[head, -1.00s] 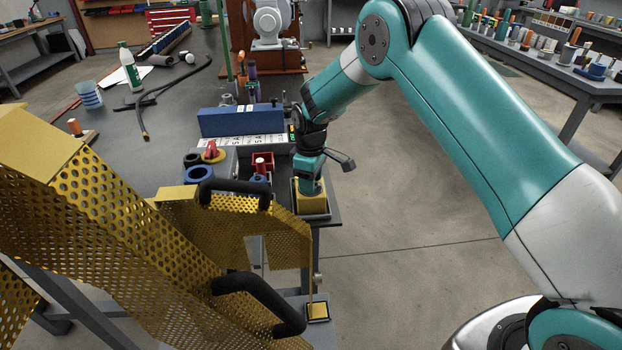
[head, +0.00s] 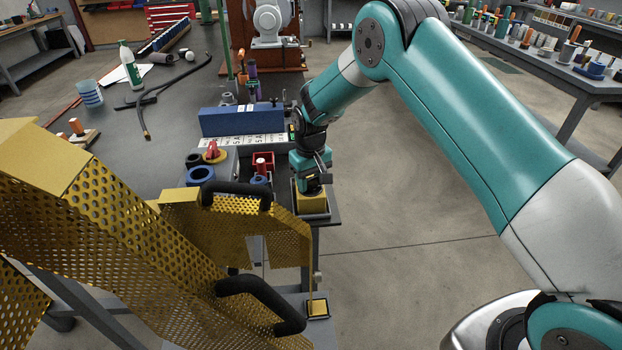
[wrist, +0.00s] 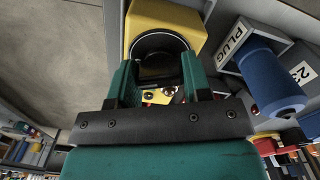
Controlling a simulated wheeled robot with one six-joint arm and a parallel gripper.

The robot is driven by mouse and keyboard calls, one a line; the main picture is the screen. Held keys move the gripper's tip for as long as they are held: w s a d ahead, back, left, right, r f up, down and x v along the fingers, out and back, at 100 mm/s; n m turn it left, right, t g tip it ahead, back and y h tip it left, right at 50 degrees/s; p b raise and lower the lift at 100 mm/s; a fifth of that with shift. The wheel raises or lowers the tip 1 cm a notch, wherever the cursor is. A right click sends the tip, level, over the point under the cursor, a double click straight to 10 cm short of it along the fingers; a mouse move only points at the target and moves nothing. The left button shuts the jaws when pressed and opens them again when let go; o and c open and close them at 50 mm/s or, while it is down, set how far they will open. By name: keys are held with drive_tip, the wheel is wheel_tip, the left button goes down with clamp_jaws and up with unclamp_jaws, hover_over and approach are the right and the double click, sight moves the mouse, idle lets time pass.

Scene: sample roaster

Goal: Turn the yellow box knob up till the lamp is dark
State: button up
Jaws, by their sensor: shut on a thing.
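The yellow box (head: 313,204) stands in a grey tray at the right edge of the bench. In the wrist view the yellow box (wrist: 168,14) fills the top middle. Its dark round knob (wrist: 158,67) sits between the two green fingers. My gripper (wrist: 160,76) is shut on this knob, one finger on each side. In the head view my gripper (head: 310,188) points down onto the box and hides the knob. Small metal and red parts show on the box between the fingers. I cannot make out the lamp or whether it is lit.
A blue cylinder (wrist: 270,80) stands beside a PLUG label (wrist: 236,41), right of my gripper. A red bin (head: 263,160) and a blue ring (head: 201,175) lie left of the box. A yellow perforated guard (head: 255,238) with black handles stands in front. Open floor lies right.

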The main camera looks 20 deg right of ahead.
sight(311, 179)
idle(0.3)
drive_tip(key=o, duration=0.9)
wheel_tip(311, 179, up, 17)
drive_tip(key=shift+r, duration=0.2)
